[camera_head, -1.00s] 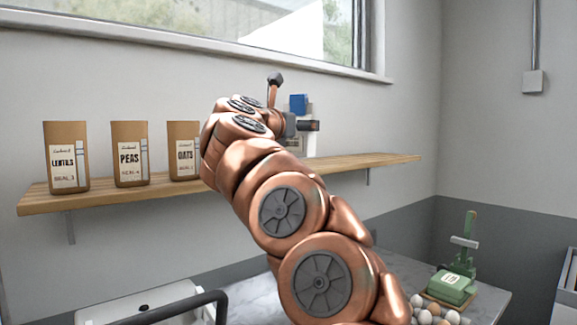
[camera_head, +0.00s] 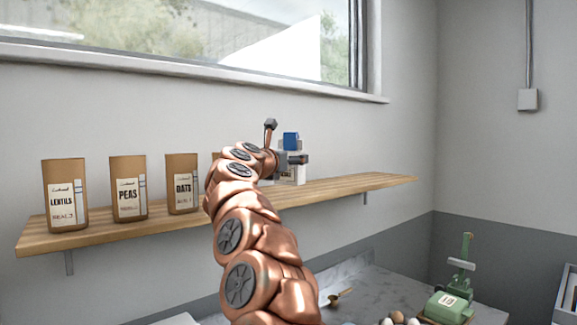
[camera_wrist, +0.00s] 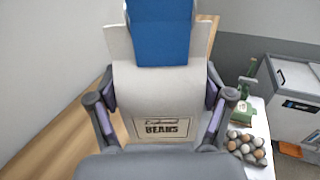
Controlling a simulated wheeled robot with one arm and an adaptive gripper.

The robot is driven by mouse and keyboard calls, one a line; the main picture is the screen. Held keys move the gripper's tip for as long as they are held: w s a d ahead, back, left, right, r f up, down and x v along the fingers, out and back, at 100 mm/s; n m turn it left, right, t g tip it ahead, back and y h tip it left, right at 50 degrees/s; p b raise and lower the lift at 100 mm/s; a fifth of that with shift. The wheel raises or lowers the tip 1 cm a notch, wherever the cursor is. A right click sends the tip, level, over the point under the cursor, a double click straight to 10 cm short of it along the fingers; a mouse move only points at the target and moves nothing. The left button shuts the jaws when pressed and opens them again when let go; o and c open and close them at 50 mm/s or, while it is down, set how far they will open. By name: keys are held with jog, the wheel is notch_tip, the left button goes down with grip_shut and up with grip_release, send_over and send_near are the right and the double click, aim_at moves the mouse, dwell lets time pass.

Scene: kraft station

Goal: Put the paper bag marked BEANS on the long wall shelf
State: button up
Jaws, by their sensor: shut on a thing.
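The BEANS bag (camera_wrist: 158,90) is pale, with a blue top (camera_wrist: 160,32) and a framed label, and fills the middle of the wrist view. My gripper (camera_wrist: 160,96) is shut on it, one finger at each side. In the head view the bag (camera_head: 292,173) shows upright beyond my arm, at the right half of the long wall shelf (camera_head: 345,187). Its base appears at about the shelf's height, but I cannot tell whether it touches the board. My arm hides part of the bag and most of my gripper.
Brown bags marked LENTILS (camera_head: 64,190), PEAS (camera_head: 128,185) and OATS (camera_head: 182,180) stand on the shelf's left half. The shelf's right end looks clear. Below are a green scale (camera_head: 447,306), several eggs (camera_head: 398,317) and a counter (camera_head: 375,290).

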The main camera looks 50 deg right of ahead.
jog(key=shift+w+d+f+p, duration=0.4)
jog(key=shift+w+d+f, duration=0.25)
jog(key=shift+w+f, duration=0.25)
jog(key=shift+w+d+f+p, duration=0.35)
jog(key=shift+w+d+f, duration=0.35)
jog(key=shift+f, duration=0.3)
jog(key=o, duration=1.3)
jog(key=shift+f, duration=0.1)
jog(key=b+v, duration=0.3)
jog(key=v, duration=0.3)
jog(key=shift+a, duration=0.2)
jog(key=shift+s+a+b, duration=0.25)
jog(key=shift+a+b, duration=0.15)
jog(key=shift+a, duration=0.15)
